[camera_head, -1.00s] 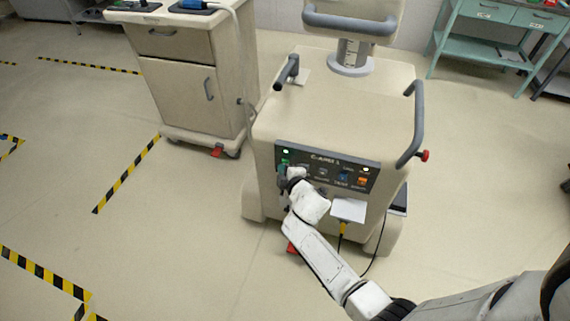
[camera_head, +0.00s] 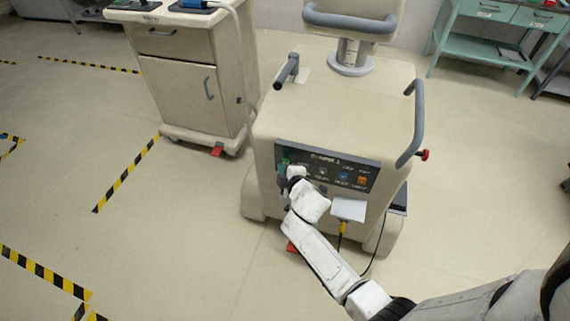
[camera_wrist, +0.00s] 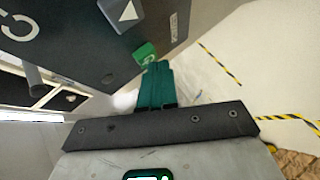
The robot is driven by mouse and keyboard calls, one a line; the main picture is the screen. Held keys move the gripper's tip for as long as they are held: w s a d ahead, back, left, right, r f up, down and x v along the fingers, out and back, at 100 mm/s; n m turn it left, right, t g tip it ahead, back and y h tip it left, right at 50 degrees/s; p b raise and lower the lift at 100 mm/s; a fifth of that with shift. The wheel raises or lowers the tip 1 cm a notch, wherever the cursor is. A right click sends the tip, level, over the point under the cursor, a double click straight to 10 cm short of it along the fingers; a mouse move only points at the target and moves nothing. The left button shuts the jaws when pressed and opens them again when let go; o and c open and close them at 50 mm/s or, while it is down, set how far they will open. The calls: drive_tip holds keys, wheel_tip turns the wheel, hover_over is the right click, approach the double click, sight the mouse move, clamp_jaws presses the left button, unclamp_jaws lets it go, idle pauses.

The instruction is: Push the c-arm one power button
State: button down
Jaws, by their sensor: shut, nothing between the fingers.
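The C-arm 1 cart (camera_head: 335,110) is a beige covered machine with a dark control panel (camera_head: 318,160) on its front. The panel bears a row of coloured buttons, among them a blue one (camera_head: 343,175) and an orange one (camera_head: 362,181). A green button (camera_wrist: 145,53) with a white power mark shows at the panel's edge in the wrist view. My gripper (camera_wrist: 157,68), with teal fingers, is shut and empty, its tips at the green button, seemingly touching it. In the head view my gripper (camera_head: 283,165) is at the panel's left end and hides part of it.
A beige cabinet cart (camera_head: 185,95) stands to the left. A teal table (camera_head: 480,50) is at the back right. A white card (camera_head: 348,209) and a cable hang below the panel. Yellow-black floor tape (camera_head: 125,175) marks the open floor at left.

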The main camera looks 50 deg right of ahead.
drive_tip(key=shift+s+a, duration=0.15)
drive_tip(key=shift+a, duration=0.3)
drive_tip(key=s+a+b, duration=0.2)
drive_tip(key=a+b, duration=0.1)
drive_tip(key=a, duration=0.2)
drive_tip(key=shift+a, duration=0.35)
drive_tip(key=shift+s, duration=0.1)
